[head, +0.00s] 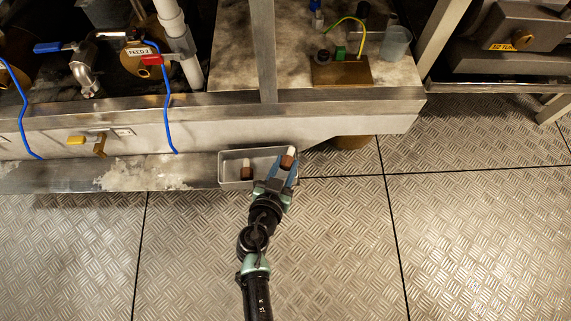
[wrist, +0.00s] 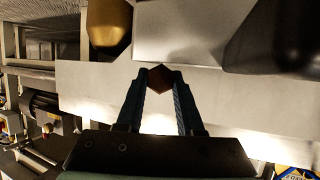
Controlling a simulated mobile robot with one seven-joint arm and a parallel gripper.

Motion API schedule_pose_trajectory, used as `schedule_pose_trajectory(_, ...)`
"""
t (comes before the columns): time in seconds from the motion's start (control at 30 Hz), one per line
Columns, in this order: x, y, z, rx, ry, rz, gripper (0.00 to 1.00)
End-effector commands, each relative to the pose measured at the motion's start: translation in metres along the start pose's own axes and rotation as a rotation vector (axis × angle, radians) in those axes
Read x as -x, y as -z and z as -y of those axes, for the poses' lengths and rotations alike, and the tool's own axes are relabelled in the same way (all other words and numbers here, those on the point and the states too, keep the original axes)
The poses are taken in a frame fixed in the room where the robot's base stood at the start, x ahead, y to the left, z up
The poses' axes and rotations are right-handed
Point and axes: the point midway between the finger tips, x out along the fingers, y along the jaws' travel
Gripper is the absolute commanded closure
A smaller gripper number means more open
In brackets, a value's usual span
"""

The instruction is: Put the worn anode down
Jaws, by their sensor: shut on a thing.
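My gripper (head: 284,169) is shut on an anode (head: 287,161) with a brown plug and a pale rod. I take this one to be the worn anode. In the wrist view, its brown hexagonal head (wrist: 160,77) sits between the two blue fingertips (wrist: 161,84). The held anode is over the right end of a shallow grey tray (head: 223,170). I cannot tell whether it touches the tray. A second anode (head: 246,172), also a brown plug with a pale rod, stands in the tray left of my gripper.
The tray sits by a low metal ledge (head: 75,177) with white crust. Above it is the frame's beam (head: 215,125), with a brass valve (head: 99,144) and blue hoses (head: 169,115) to the left. A clear cup (head: 395,42) stands on the bench. The tread-plate floor (head: 470,240) is clear.

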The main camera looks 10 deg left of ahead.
Motion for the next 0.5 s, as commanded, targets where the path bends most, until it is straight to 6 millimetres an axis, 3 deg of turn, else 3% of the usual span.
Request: schedule_pose_trajectory(0.5,-0.0038,-0.0115,-0.0005,0.0,-0.001,0.003,1.0)
